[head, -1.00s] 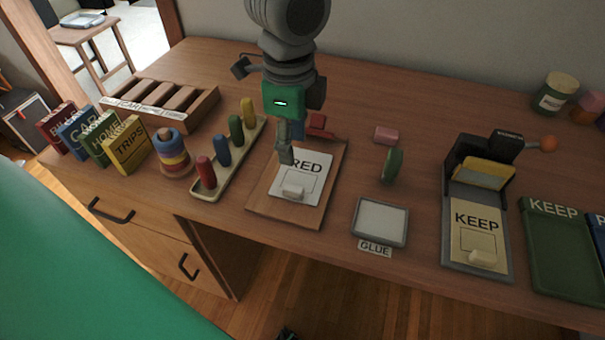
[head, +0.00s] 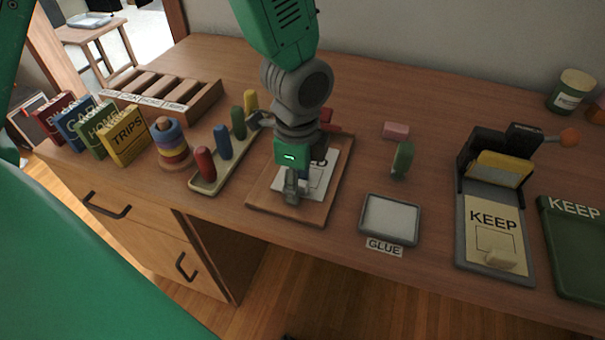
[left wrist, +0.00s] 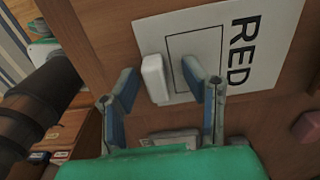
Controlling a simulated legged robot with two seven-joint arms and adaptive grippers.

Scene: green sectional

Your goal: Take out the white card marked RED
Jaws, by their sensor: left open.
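The white card marked RED (head: 317,178) lies on a wooden board (head: 262,203) on the desk. My left gripper (head: 292,200) is over the front part of the card and hides its raised white tab in the head view. In the left wrist view, the card (left wrist: 215,45) shows its RED lettering, and the white tab (left wrist: 155,80) stands between the two open fingertips (left wrist: 160,88). The gripper is open, with a finger on either side of the tab; I cannot tell whether they touch it. My right gripper is not in view.
A rack of coloured pegs (head: 206,184) stands left of the board. A glue pad (head: 390,218), a green upright piece (head: 402,158) and a pink block (head: 396,130) are to the right. A press holding a KEEP card (head: 493,235) stands farther right.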

